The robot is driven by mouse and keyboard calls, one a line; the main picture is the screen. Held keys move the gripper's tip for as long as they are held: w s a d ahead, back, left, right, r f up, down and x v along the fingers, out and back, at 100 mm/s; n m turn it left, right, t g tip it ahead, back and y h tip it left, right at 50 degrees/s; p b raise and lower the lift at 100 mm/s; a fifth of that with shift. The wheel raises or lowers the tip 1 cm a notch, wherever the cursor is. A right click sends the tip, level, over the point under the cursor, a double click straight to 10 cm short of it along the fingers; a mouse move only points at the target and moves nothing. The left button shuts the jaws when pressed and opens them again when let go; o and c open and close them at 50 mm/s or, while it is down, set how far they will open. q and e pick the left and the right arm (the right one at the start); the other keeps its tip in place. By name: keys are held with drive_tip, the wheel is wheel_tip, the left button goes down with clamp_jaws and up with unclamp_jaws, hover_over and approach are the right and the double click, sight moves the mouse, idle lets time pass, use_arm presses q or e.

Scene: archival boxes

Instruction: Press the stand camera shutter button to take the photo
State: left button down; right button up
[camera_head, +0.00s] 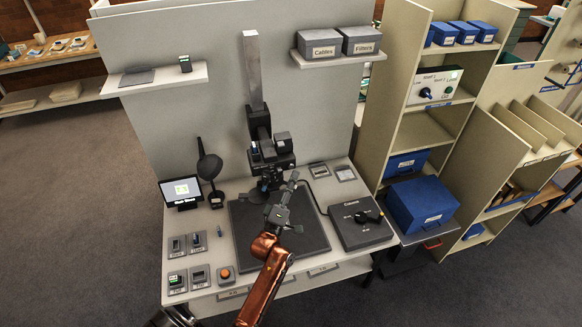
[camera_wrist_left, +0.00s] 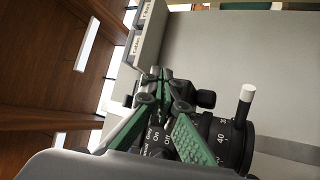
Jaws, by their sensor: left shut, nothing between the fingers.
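The stand camera (camera_head: 268,152) is a black body on a tall grey column above a dark base board. In the left wrist view its lens barrel (camera_wrist_left: 225,140) shows numbers, with "On" lettering on a dark part beside it. My left gripper (camera_head: 292,180) is shut and empty, just in front of and below the camera body. In the left wrist view its green fingers (camera_wrist_left: 155,80) meet in front of the dark camera parts; I cannot tell whether they touch. The shutter button cannot be made out; the fingers cover part of the camera.
The dark base board (camera_head: 305,237) lies below the camera. A grey control box (camera_head: 360,232) with a black knob stands to its right. A small screen (camera_head: 181,191), a black lamp-like stand (camera_head: 210,167) and an orange button (camera_head: 225,272) are to the left. Blue boxes (camera_head: 421,205) stand at right.

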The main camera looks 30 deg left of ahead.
use_arm(q)
drive_tip(key=s+d+p, duration=0.1)
drive_tip(key=s+d, duration=0.1)
drive_tip(key=d, duration=0.1)
drive_tip(key=shift+s+d+r+p, duration=0.1)
drive_tip(key=shift+s+d+p, duration=0.05)
drive_tip(key=shift+s+p, duration=0.2)
idle(0.7)
